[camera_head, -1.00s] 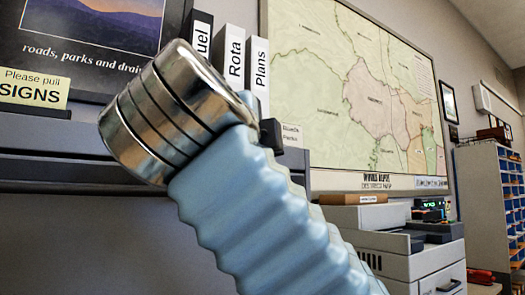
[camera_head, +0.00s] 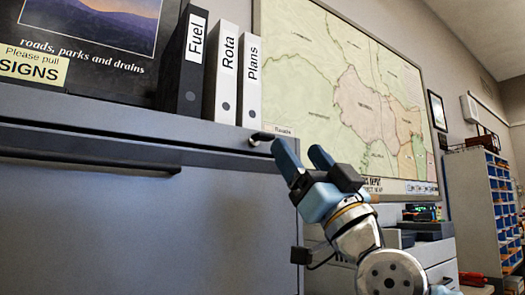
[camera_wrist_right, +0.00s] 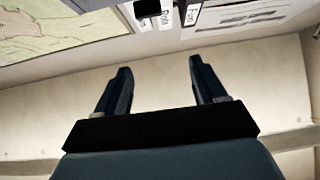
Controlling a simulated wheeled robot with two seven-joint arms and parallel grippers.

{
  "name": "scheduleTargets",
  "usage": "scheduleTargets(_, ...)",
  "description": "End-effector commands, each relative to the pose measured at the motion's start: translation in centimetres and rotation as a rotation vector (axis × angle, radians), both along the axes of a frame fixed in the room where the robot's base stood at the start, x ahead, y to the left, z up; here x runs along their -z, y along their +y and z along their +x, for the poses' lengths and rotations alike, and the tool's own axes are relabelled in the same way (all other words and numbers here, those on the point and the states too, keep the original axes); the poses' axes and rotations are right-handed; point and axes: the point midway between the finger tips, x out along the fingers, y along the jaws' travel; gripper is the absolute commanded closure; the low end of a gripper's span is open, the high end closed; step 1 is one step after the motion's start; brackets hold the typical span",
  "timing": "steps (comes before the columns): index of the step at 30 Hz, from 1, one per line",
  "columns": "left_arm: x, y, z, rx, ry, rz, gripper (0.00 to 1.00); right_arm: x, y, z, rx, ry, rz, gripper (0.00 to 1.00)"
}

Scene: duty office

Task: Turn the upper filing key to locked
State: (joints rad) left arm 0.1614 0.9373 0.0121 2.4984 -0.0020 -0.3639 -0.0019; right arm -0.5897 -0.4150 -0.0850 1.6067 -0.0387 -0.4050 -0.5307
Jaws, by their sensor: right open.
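The upper filing key (camera_head: 261,138) shows as a small dark shape at the top right of the grey filing cabinet (camera_head: 235,215); which way it is turned is too small to tell. My right gripper (camera_head: 299,150) is open, with blue fingers pointing up and left. In the picture its left fingertip is just right of the key; I cannot tell whether they touch. The wrist view shows the two fingers (camera_wrist_right: 161,78) apart with nothing between them. I cannot identify the key there. My left gripper is not in view.
Binders labelled Fuel (camera_head: 185,60), Rota (camera_head: 222,75) and Plans (camera_head: 249,85) stand on the cabinet top. A dark drawer handle (camera_head: 90,148) runs across the front. A wall map (camera_head: 350,90) hangs behind, and blue-slotted shelving (camera_head: 490,200) stands far right.

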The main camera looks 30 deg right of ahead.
Motion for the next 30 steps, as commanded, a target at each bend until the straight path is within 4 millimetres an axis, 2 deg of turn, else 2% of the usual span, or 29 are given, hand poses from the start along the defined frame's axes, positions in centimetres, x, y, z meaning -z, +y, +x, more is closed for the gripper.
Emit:
scheduleTargets(1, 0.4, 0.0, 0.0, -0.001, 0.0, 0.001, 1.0, 1.9, -0.8, 0.5, 0.014, 0.047, -0.03, 0.3)
scheduleTargets(2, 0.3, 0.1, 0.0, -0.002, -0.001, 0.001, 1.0, 2.5, -1.0, 0.9, 0.019, 0.069, -0.043, 0.3)
scheduleTargets(5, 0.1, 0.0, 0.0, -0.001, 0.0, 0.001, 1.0, 3.2, -1.3, 1.7, 0.024, 0.106, -0.064, 0.3)
scheduleTargets(8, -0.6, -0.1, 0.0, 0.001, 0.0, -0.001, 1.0, 2.1, -1.1, 2.7, 0.025, 0.108, -0.066, 0.3)
scheduleTargets(21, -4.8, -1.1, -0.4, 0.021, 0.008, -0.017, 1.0, -5.0, 0.1, 9.2, 0.025, 0.102, -0.067, 0.3)
scheduleTargets(25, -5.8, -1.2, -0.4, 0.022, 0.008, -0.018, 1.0, -6.0, 0.2, 10.4, 0.024, 0.103, -0.065, 0.3)
scheduleTargets(30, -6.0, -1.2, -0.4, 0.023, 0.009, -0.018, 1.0, -6.4, 0.3, 11.0, 0.024, 0.102, -0.065, 0.3)
